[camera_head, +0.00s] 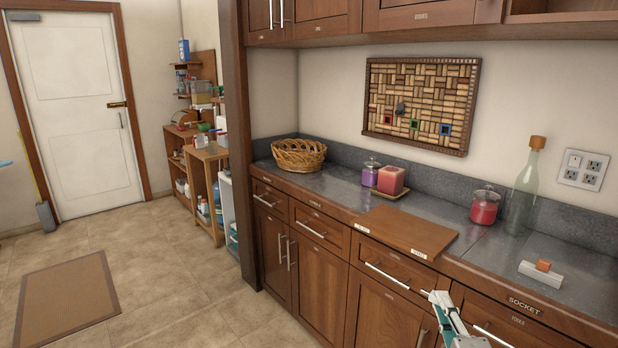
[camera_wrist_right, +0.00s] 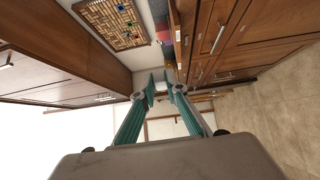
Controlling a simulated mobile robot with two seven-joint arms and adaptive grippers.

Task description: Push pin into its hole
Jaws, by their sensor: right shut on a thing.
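My right gripper (camera_head: 438,298) is low in the head view, in front of the drawers and below the counter's front edge. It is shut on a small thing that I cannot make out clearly. Its teal fingers also show in the right wrist view (camera_wrist_right: 160,84). I cannot tell whether the held thing is the pin. A white block with an orange piece on top (camera_head: 541,272) lies on the counter behind a "SOCKET" label (camera_head: 525,306), up and right of the gripper. A cork board (camera_head: 425,85) on the wall has several coloured frames and a small dark piece.
The counter (camera_head: 455,250) carries a wooden board (camera_head: 408,228), a wicker basket (camera_head: 299,153), candles (camera_head: 391,178), a red jar (camera_head: 484,207) and a tall glass bottle (camera_head: 521,195). Drawer handles (camera_head: 387,276) stick out near the gripper. The floor at left is open.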

